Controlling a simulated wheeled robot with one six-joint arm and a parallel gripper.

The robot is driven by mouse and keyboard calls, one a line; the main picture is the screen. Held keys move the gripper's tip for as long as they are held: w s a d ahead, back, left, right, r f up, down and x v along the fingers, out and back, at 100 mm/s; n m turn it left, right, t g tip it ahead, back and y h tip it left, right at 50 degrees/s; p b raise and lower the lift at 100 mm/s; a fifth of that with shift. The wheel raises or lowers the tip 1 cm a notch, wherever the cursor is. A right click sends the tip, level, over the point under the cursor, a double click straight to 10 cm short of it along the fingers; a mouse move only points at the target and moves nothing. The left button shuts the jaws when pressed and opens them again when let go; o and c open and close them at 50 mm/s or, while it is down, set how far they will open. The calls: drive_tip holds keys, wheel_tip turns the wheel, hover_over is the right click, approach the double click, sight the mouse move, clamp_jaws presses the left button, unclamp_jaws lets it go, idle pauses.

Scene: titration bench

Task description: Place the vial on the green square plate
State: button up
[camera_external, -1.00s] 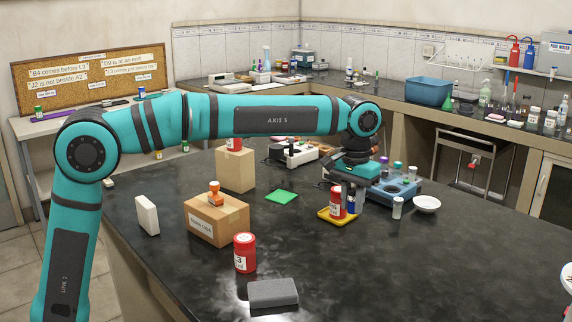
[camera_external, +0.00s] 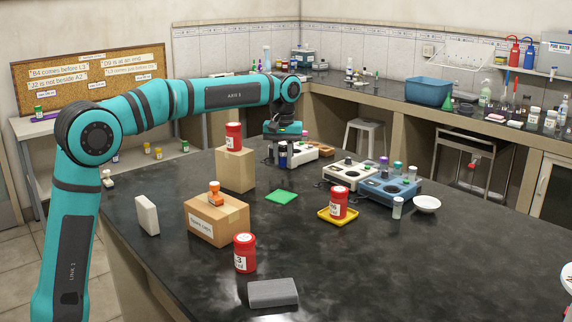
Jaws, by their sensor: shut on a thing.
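My gripper (camera_external: 283,146) is at the back of the black bench, pointing down and shut on a small dark blue vial (camera_external: 283,160). The vial is upright below the fingers. It appears in front of or beside the left end of a white device; its height over the bench is hard to tell. The green square plate (camera_external: 282,197) lies flat on the bench, nearer the camera than the gripper, and its top is bare.
A cardboard box with a red jar (camera_external: 234,136) stands left of the gripper.

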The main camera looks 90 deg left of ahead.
sight(281, 196)
drive_tip(key=shift+s+a+f, duration=0.2)
drive_tip(key=shift+s, duration=0.05)
drive_tip(key=shift+f, duration=4.8)
drive_tip(key=shift+f, duration=0.1)
drive_tip(key=o, duration=1)
drive_tip(key=shift+c, duration=0.2)
wheel_tip(281, 196, up, 12)
drive_tip(key=shift+r, duration=0.15)
